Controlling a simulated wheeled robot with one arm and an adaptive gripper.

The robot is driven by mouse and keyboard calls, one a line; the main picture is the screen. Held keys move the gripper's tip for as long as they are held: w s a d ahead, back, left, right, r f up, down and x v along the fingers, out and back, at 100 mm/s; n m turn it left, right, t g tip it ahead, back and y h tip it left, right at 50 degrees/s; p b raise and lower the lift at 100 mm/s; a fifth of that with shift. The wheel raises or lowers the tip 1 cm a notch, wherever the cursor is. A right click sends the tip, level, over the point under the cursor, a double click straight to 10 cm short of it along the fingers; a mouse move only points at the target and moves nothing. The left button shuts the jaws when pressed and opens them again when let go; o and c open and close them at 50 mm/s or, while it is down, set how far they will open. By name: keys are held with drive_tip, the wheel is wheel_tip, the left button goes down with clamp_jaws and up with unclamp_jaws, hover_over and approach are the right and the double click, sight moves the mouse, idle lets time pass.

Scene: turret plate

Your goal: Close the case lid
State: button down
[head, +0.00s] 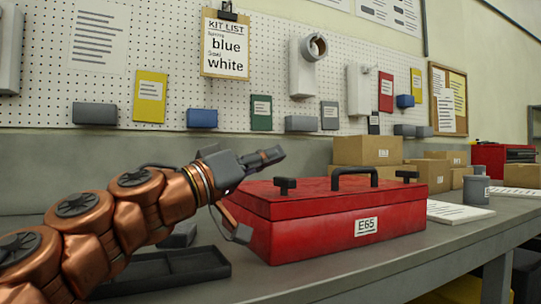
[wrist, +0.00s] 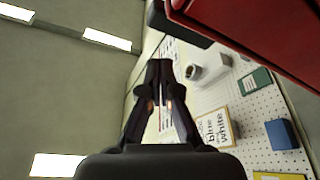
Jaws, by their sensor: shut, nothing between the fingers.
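The red case (head: 325,236) with the label "E65" stands on the workbench in the head view. Its red lid (head: 315,194) looks lowered onto the body; I cannot tell whether it is fully seated. The lid carries a black handle (head: 355,178) and dark fittings at both ends. My gripper (head: 272,156) is shut and empty, just above and behind the lid's left end, with no clear contact. In the wrist view my gripper (wrist: 159,66) shows its fingers together, and part of the red case (wrist: 270,32) fills the upper right. The case's far side is hidden.
A dark shallow tray (head: 168,272) lies left of the case, partly behind my arm. Cardboard boxes (head: 368,150), a grey canister (head: 476,189) and papers (head: 455,211) are to the right. A pegboard (head: 270,60) stands behind. The bench front is clear.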

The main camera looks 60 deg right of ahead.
wheel_tip(320, 180, up, 5)
drive_tip(key=p, duration=0.4)
drive_tip(key=w+d+f+p+v, duration=0.1)
drive_tip(key=v, duration=0.9)
drive_tip(key=shift+f, duration=0.15)
drive_tip(key=shift+w, duration=0.1)
